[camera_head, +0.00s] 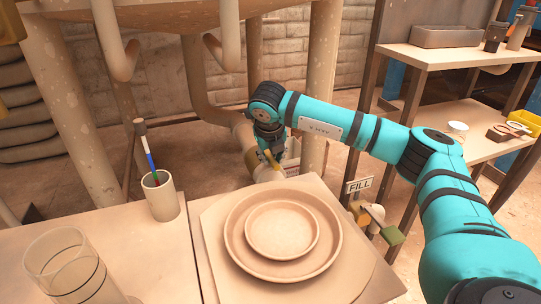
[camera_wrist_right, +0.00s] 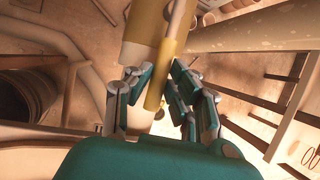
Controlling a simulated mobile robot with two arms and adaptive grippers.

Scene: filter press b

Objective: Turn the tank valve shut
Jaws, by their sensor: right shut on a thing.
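The tank valve (camera_head: 266,173) sits low on the pipework beneath the tank, beyond the far edge of the table. Its yellow lever (camera_head: 272,159) shows just below my right gripper (camera_head: 270,146). In the right wrist view the yellow lever (camera_wrist_right: 158,88) lies between the two fingers of my right gripper (camera_wrist_right: 157,78), which is shut on it. The wrist and fingers hide part of the valve in the head view. My left gripper is not in view.
A stacked plate and dish (camera_head: 240,243), a cup with a brush (camera_head: 163,197) and a clear glass (camera_head: 70,268) stand on the near table. Tank legs (camera_head: 320,90) flank my right arm.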

